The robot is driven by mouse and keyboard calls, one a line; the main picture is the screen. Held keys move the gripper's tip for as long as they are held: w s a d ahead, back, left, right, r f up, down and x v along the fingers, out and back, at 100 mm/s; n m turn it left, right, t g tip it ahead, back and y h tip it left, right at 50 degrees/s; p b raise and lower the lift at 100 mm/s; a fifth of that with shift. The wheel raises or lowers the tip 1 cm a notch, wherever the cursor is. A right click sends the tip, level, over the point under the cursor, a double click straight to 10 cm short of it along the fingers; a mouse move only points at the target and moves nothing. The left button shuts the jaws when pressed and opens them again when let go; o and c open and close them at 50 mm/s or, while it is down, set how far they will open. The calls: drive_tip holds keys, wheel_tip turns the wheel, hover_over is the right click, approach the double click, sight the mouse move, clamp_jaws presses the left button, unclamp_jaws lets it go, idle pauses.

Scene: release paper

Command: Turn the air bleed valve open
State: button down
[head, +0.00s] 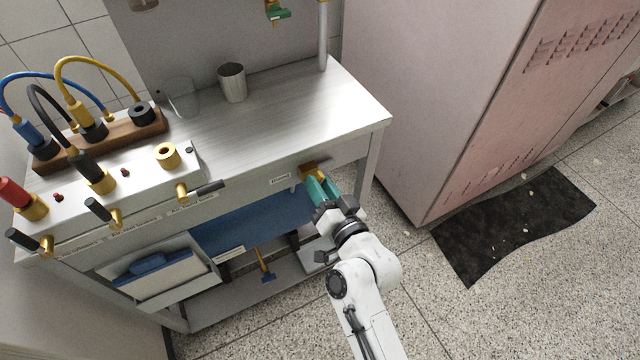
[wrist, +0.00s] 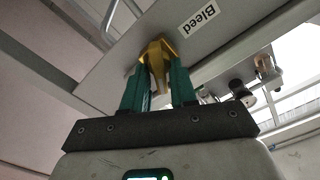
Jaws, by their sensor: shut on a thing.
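The air bleed valve (head: 312,168) is a brass-coloured fitting on the front panel of the steel bench, near its right end. A white label reading "Bleed" (wrist: 197,17) is beside it; it also shows in the head view (head: 280,177). My gripper (head: 319,184) reaches up to the valve from the front. In the wrist view, its green fingers (wrist: 158,82) stand on either side of the brass valve handle (wrist: 157,62) and are shut on it. The handle points out from the panel between the fingers. The fingers partly hide the valve in the head view.
Other brass valves with black handles (head: 100,210) line the panel's left part. A metal cup (head: 232,82) stands on the bench top (head: 290,110). A pink cabinet (head: 440,90) is to the right, with a black mat (head: 515,222) on the floor before it.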

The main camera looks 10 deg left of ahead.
drive_tip(key=m, duration=0.4)
drive_tip(key=m+p, duration=0.1)
drive_tip(key=m, duration=0.3)
drive_tip(key=m+p, duration=0.1)
drive_tip(key=m, duration=0.3)
drive_tip(key=shift+d+f, duration=0.15)
drive_tip(key=shift+f, duration=0.2)
